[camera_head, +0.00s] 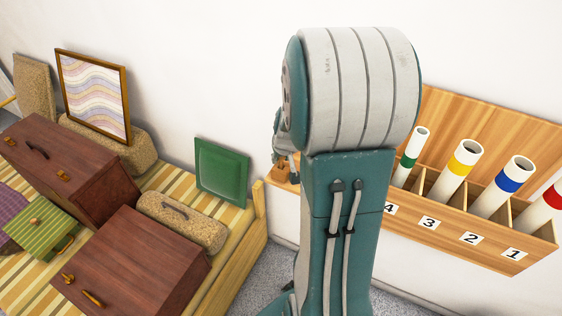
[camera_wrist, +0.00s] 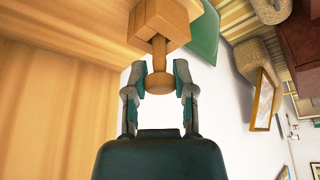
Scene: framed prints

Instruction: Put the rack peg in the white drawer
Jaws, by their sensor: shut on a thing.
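The rack peg (camera_wrist: 159,86) is a light wooden pin with a round knob, in the wrist view. It sticks out of a wooden block (camera_wrist: 165,22) at the end of the wooden rack (camera_wrist: 60,85). The peg is still in the block. In the head view the rack (camera_head: 470,262) shows behind my arm, which hides most of my gripper and the peg. I see no white drawer in either view.
The rack holds white tubes with green, yellow (camera_head: 458,166), blue and red bands in numbered compartments. At the left, a striped bench (camera_head: 240,240) bears brown cases (camera_head: 130,265), tan rolls, a green square panel (camera_head: 221,171) and a framed wavy print (camera_head: 93,93). Grey floor lies between bench and rack.

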